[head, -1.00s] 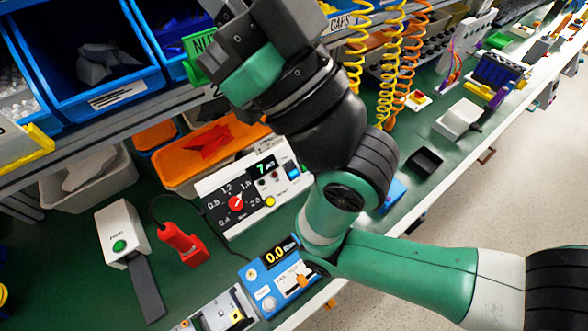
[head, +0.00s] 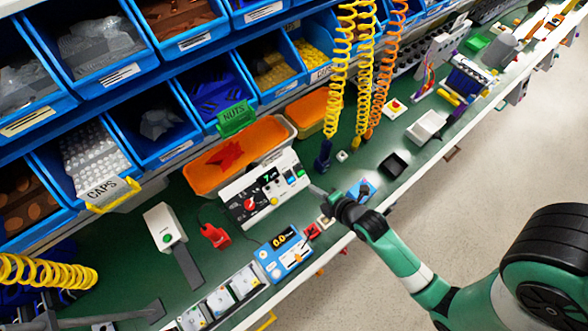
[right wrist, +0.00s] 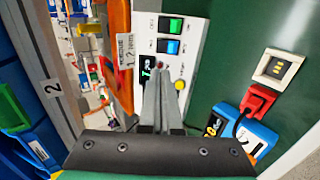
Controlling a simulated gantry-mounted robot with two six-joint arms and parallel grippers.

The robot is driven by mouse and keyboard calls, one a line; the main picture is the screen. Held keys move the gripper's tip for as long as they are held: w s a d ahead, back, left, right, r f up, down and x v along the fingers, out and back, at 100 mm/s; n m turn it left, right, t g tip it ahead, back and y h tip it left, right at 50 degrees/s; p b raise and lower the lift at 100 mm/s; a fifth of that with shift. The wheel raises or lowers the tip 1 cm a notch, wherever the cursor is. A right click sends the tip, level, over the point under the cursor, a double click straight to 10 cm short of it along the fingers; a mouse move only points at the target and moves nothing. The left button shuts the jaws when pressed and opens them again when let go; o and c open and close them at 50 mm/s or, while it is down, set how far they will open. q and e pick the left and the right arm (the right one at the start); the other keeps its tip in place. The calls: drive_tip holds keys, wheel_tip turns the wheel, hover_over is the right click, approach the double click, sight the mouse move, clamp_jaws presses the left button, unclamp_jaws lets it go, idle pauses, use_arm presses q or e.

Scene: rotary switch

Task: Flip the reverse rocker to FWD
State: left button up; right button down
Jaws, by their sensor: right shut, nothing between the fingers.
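A white control panel (head: 240,213) with a red knob (head: 250,205), a small display, a yellow button (head: 274,201) and two rockers stands mid-bench. The green rocker (right wrist: 171,25) and blue rocker (right wrist: 168,46) show in the right wrist view, at the panel's end away from the knob. Their markings are too small to read, so I cannot tell which is the reverse rocker or its position. My right gripper (head: 318,190) is shut and empty by the panel's right end. Its fingers (right wrist: 162,72) overlap the panel near the display in the right wrist view.
A blue meter (head: 285,252) and a red connector (head: 311,231) sit in front of the panel. An orange bin (head: 205,178) stands behind it. Yellow and orange coiled hoses (head: 366,80) hang to the right.

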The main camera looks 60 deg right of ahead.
sight(290, 175)
drive_tip(key=shift+s+f, duration=0.2)
drive_tip(key=b+x, duration=0.4)
drive_tip(key=x, duration=1)
drive_tip(key=shift+w, duration=0.1)
